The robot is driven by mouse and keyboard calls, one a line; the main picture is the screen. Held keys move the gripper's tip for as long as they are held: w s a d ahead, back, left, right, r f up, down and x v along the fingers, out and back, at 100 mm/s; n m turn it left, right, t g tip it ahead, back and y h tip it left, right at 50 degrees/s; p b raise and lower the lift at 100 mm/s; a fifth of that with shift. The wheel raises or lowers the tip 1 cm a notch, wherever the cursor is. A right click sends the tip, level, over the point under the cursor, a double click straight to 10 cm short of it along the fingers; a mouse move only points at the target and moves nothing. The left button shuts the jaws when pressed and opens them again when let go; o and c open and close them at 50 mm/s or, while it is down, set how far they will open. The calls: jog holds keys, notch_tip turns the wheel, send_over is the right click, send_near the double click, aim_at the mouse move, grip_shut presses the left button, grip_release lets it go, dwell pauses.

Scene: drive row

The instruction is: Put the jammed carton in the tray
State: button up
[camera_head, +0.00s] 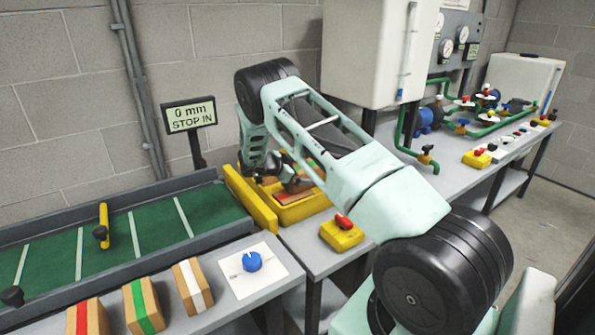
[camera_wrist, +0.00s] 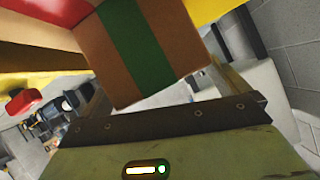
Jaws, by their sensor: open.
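A brown carton with a green stripe (camera_wrist: 135,50) fills the upper middle of the wrist view, close in front of my gripper (camera_wrist: 160,88). The jaws are open, with one finger on each side of the carton's near end; I cannot tell whether they touch it. In the head view my gripper (camera_head: 292,184) is low over a yellow tray (camera_head: 305,210) beyond the belt's right end, partly hidden by my arm. Striped carton parts show behind my arm there. I cannot tell which carton is the jammed one.
A green conveyor belt (camera_head: 150,232) with a yellow bar (camera_head: 104,226) runs left of a yellow end wall (camera_head: 250,199). Red-, green- and white-striped cartons (camera_head: 143,306) stand in front, beside a blue knob (camera_head: 252,261). A sign (camera_head: 189,114) reads "0 mm STOP IN".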

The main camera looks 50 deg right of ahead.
jog(key=shift+r, duration=0.4)
jog(key=shift+w+a+r, duration=0.1)
jog(key=shift+a+r, duration=0.15)
jog(key=w+a+r+n+t+y, duration=0.2)
jog(key=w+a+r+n+t, duration=0.15)
jog(key=a, duration=0.65)
jog(key=w+a+r+n+t+y+b, duration=0.1)
jog(key=w+a+r+n+t+y, duration=0.15)
jog(key=a+r, duration=0.45)
jog(key=w+a+r+n+t+y, duration=0.1)
jog(key=w+a+r+n+t, duration=0.15)
jog(key=a, duration=0.95)
jog(key=s+a+r+n+t+y, duration=0.1)
jog(key=s+a+n+y, duration=0.15)
jog(key=a, duration=0.55)
jog(key=s+a+r+n+t+y, duration=0.1)
jog(key=s+a+r+n+y, duration=0.2)
jog(key=a, duration=0.4)
jog(key=s+a+n+g+y, duration=0.5)
jog(key=s+a+n, duration=0.4)
jog(key=s+a, duration=0.7)
jog(key=s+d+f+n+g+h, duration=0.1)
jog(key=s+d+n+g, duration=0.1)
jog(key=s, duration=1)
jog(key=s+d+f+n+g+h, duration=0.1)
jog(key=s+d+n, duration=0.4)
jog(key=s, duration=0.7)
jog(key=shift+s+d+f+n+g+h, duration=0.25)
jog(key=shift+d+g+h, duration=0.25)
jog(key=shift+g, duration=0.25)
